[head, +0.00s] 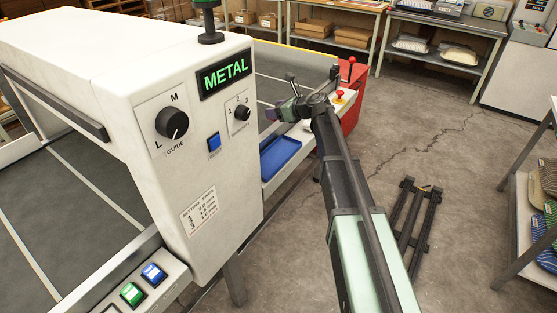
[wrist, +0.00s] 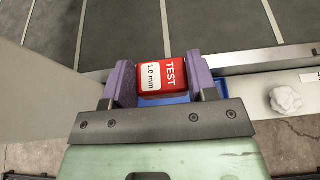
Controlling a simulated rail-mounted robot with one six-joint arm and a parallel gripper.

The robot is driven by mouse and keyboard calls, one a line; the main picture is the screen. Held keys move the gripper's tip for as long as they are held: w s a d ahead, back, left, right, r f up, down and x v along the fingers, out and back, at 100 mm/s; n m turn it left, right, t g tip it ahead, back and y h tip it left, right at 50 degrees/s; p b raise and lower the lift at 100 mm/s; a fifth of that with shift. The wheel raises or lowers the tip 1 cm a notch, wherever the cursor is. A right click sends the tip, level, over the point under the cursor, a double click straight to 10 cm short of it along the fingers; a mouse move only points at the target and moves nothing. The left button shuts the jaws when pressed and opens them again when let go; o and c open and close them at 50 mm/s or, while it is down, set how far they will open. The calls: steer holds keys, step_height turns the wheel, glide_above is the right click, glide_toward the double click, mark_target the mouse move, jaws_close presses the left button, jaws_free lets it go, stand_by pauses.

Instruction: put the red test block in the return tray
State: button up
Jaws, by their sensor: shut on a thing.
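The red test block (wrist: 172,73), with white "TEST" lettering and a white "1.0 mm" label, sits between the two purple fingers of my gripper (wrist: 163,82) in the wrist view. My gripper is shut on it. A blue tray (head: 280,156) is fixed at the side of the white machine in the head view. Part of the blue tray (wrist: 162,99) shows below the block in the wrist view, partly covered by my gripper. In the head view my gripper (head: 270,112) is above the far end of the tray; the block cannot be made out there.
The white machine housing (head: 190,120) shows a green "METAL" sign (head: 224,75) and stands beside the tray. A dark belt (wrist: 190,30) with pale lines runs past it. A red stand (head: 352,105) is behind my arm.

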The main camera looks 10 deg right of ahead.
step_height(320, 180, down, 19)
steer(key=b, duration=1.7)
steer(key=shift+r+p, duration=0.35)
steer(key=shift+r, duration=0.05)
steer(key=shift+f, duration=0.2)
steer(key=o, duration=1)
